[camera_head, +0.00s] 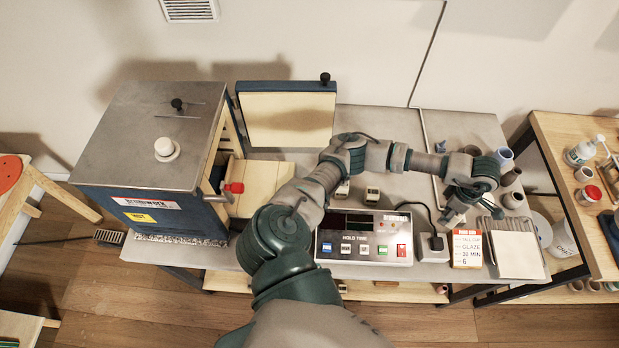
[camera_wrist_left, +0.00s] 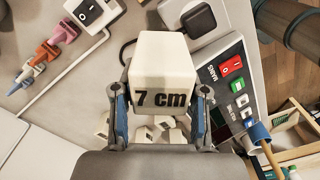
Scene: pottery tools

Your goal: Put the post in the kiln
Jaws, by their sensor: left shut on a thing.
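The post (camera_wrist_left: 163,70) is a white block marked "7 cm". In the left wrist view it sits between the two fingers of my left gripper (camera_wrist_left: 161,98), which is shut on it. In the head view my left gripper (camera_head: 460,205) is over the right part of the table, behind the order card; the post is hard to make out there. The kiln (camera_head: 150,135) is a grey-topped blue box at the left. Its cream-lined door (camera_head: 287,120) stands open at the back; my arm hides part of the area before the opening. My right gripper is not in view.
A control box (camera_head: 365,238) with buttons stands at the table's front middle. Small white blocks (camera_head: 343,190) stand behind it. An order card (camera_head: 467,248) and a pale slab (camera_head: 517,255) lie at the right front. Several cups (camera_head: 513,200) stand at the right edge.

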